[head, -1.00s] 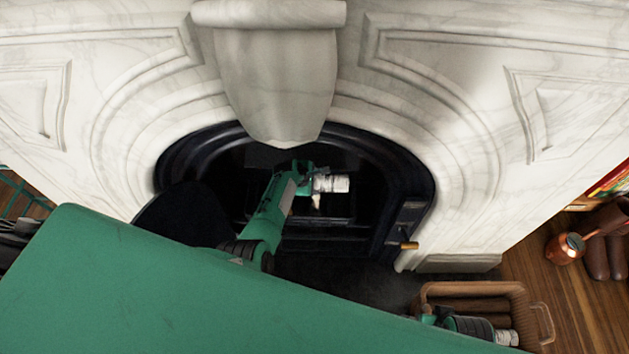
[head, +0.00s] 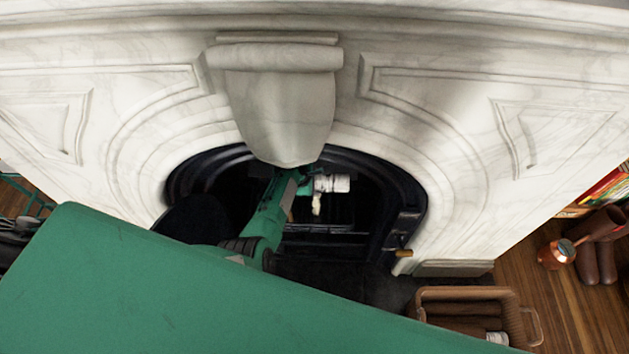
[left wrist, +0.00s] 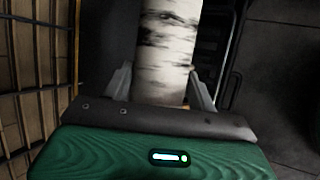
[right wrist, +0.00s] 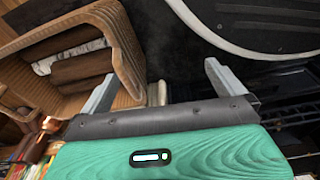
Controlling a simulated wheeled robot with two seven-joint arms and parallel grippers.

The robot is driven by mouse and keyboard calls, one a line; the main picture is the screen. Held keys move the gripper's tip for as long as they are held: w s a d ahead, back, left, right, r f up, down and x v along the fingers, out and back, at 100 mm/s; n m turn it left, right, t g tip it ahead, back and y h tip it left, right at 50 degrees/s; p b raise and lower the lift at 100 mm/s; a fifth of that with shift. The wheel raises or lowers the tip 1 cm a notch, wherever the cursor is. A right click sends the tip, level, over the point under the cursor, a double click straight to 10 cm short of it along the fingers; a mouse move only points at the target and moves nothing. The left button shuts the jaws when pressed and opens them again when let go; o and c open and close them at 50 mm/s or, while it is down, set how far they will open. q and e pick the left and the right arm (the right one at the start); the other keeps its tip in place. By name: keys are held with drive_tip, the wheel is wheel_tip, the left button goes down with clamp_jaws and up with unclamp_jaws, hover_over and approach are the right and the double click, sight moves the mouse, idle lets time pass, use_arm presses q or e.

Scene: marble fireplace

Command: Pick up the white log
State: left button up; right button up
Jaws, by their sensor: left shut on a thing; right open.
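The white log (left wrist: 165,50) has dark birch-like marks and stands lengthwise between the fingers of my left gripper (left wrist: 160,85) in the left wrist view. The fingers are shut on it, one on each side. In the head view the left gripper (head: 312,183) is inside the dark fireplace opening, with the white log (head: 334,183) at its tip, its far part hard to make out. My right gripper (right wrist: 162,85) is open and empty in the right wrist view. It is hidden in the head view.
A wicker basket (head: 522,312) with brown logs (right wrist: 80,70) and a pale piece (right wrist: 72,56) stands on the right. The marble surround (head: 440,150) and black iron arch (head: 405,190) enclose my left arm. A copper pot (head: 556,254) and boots (head: 600,262) stand far right.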

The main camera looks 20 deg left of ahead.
sight(318, 177)
use_arm(q)
wheel_tip(318, 177, up, 3)
drive_tip(key=p, duration=0.2)
drive_tip(key=shift+r+p, duration=0.15)
drive_tip(key=shift+p, duration=0.2)
drive_tip(key=shift+r, duration=0.15)
use_arm(e)
drive_tip(key=s+d+f, duration=0.2)
drive_tip(key=s+f, duration=0.4)
drive_tip(key=s, duration=0.1)
drive_tip(key=shift+s+d+f, duration=0.3)
drive_tip(key=shift+s+d, duration=0.05)
drive_tip(key=shift+d, duration=0.05)
